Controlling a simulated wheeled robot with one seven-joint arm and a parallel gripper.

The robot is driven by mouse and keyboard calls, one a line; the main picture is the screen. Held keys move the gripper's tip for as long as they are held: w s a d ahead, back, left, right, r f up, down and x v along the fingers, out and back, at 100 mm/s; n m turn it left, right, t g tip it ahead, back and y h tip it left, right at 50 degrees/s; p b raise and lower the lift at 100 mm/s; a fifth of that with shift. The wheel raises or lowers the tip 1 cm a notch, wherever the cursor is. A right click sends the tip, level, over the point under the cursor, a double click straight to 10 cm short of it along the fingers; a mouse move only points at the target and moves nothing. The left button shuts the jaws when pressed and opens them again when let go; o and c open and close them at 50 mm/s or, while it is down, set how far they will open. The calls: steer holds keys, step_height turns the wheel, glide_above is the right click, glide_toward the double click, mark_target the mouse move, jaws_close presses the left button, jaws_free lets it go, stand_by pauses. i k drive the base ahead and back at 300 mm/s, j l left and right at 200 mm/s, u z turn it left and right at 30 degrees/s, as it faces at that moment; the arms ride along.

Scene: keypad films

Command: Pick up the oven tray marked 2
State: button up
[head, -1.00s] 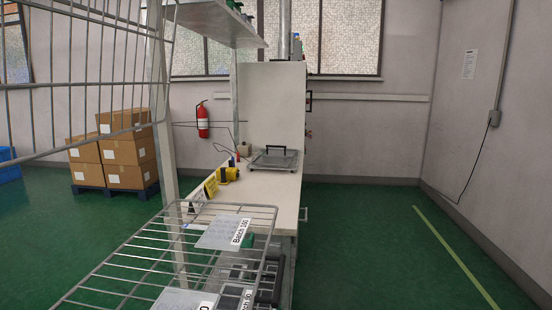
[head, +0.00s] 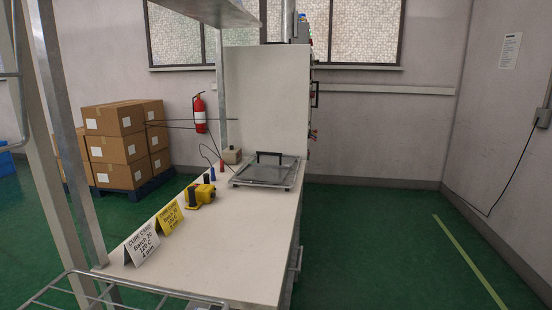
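A flat grey metal frame or tray with a black handle (head: 268,172) lies on the far part of the white bench. No number can be read on it, so I cannot tell whether it is the oven tray marked 2. No other tray marked 2 shows. My gripper is not in view.
The white bench (head: 240,240) holds a white cure card (head: 142,242), a yellow cure card (head: 169,218), a yellow device (head: 199,195) and small coloured bottles. A wire rack (head: 130,288) edges the near side. Boxes (head: 125,150) stand left. Green floor at right is clear.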

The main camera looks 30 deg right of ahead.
mark_target(274, 167)
steer(key=i+l, duration=0.35)
steer(key=l, duration=0.15)
steer(key=i+l, duration=0.3)
steer(key=l, duration=0.15)
steer(key=i+l, duration=0.35)
steer(key=l, duration=0.15)
steer(key=i+l, duration=0.65)
steer(key=l, duration=0.3)
steer(key=i+l, duration=0.35)
steer(key=l, duration=0.15)
steer(key=i+j, duration=0.1)
steer(key=i, duration=0.4)
